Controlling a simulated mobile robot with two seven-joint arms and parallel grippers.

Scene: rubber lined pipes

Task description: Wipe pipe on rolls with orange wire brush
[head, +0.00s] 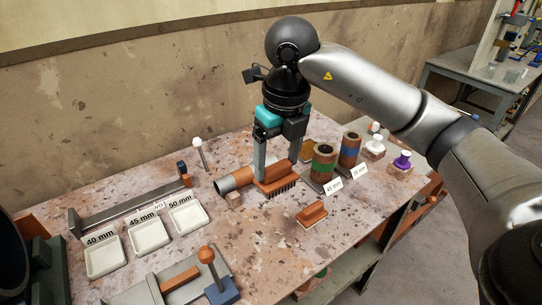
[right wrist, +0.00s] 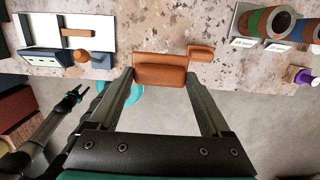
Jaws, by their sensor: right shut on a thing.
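My right gripper (head: 276,160) points down and is shut on the orange wire brush (head: 278,174), its dark bristles facing down. The brush also shows between the fingers in the right wrist view (right wrist: 160,70). The rolls are not clearly visible. A dark arm of mine, probably the left, shows at lower left in the right wrist view; its jaw state is unclear.
A smaller orange brush (head: 312,214) lies in front. Standing pipes with green (head: 323,163) and blue (head: 349,151) bands are at right. White trays labelled 40 mm (head: 104,258), 45 mm (head: 149,235) and 50 mm (head: 187,217) are at left.

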